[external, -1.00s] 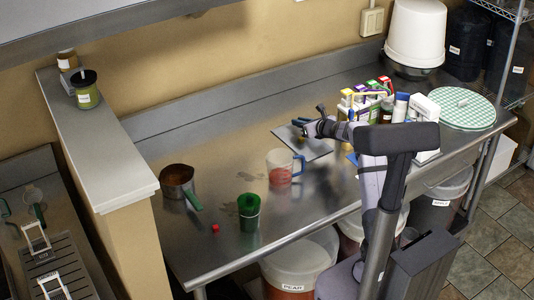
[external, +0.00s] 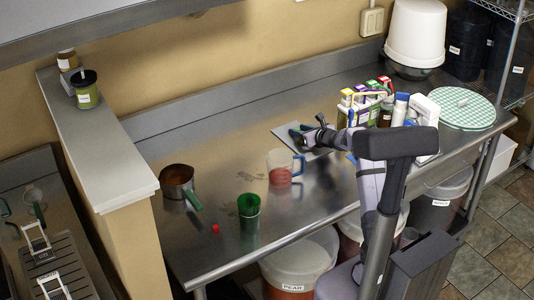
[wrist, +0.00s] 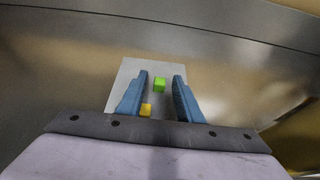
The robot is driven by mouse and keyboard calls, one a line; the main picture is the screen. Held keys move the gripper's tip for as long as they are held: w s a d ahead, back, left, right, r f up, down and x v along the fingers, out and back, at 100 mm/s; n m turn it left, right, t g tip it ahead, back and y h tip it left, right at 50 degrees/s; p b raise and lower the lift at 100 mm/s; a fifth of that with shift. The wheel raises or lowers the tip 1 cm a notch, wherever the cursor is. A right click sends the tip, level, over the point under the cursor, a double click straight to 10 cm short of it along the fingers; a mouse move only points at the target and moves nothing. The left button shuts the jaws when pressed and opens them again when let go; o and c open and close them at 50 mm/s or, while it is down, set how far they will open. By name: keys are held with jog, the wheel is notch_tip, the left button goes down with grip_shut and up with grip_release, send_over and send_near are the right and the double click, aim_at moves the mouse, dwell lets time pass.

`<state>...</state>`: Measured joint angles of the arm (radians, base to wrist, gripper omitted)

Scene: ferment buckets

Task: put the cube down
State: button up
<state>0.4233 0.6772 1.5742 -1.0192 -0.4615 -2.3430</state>
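A green cube (wrist: 159,84) rests on a pale grey sheet (wrist: 131,74), between the fingers in the wrist view, with a gap on each side. A yellow cube (wrist: 146,110) shows close beside the left finger; I cannot tell whether they touch. My gripper (wrist: 160,76) has two blue fingers spread apart and holds nothing. In the external view my gripper (external: 298,133) is low over the sheet (external: 316,153), and the cubes there are too small or hidden to tell. A red cube (external: 215,228) lies on the steel table at the front left.
A measuring jug (external: 281,168) with red contents stands just in front of the sheet. A green cup (external: 249,212) and a saucepan (external: 177,178) stand further left. Cartons and bottles (external: 366,105) crowd the right side. The table's back left is clear.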

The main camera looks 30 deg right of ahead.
jog(key=shift+r, duration=0.1)
jog(key=shift+r, duration=0.15)
jog(key=shift+s, duration=0.25)
jog(key=b+v, duration=0.1)
jog(key=v, duration=1)
jog(key=shift+s+r+b, duration=0.15)
jog(key=shift+s+b, duration=0.05)
jog(key=shift+b, duration=0.1)
